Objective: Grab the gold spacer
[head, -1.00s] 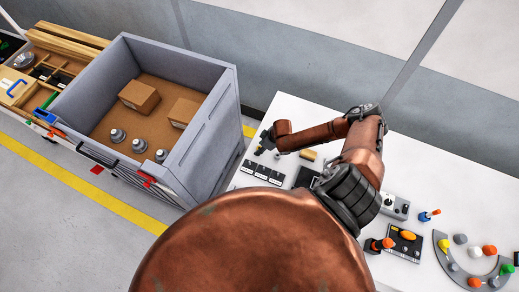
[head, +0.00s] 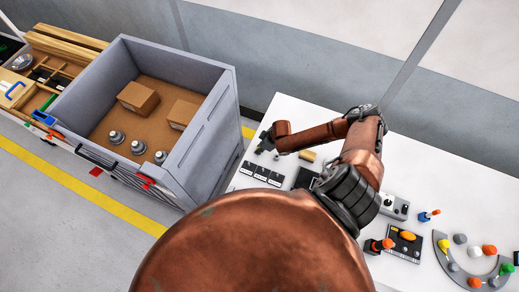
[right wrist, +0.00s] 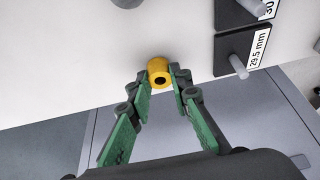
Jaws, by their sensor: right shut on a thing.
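The gold spacer (right wrist: 160,71), a small yellow ring with a dark hole, shows in the right wrist view against the white table top. My right gripper (right wrist: 160,78) has its green fingers on either side of it, shut on it. In the head view the right gripper (head: 265,142) is at the table's left end, pointing down, and the spacer cannot be made out there. My left gripper is not in view.
Black blocks with pegs (head: 262,174) stand near the gripper; one in the wrist view is labelled 29.5 mm (right wrist: 240,55). A grey cart (head: 205,125) with boxes stands left of the white table (head: 455,185). Control boxes and coloured knobs (head: 478,262) lie on the right.

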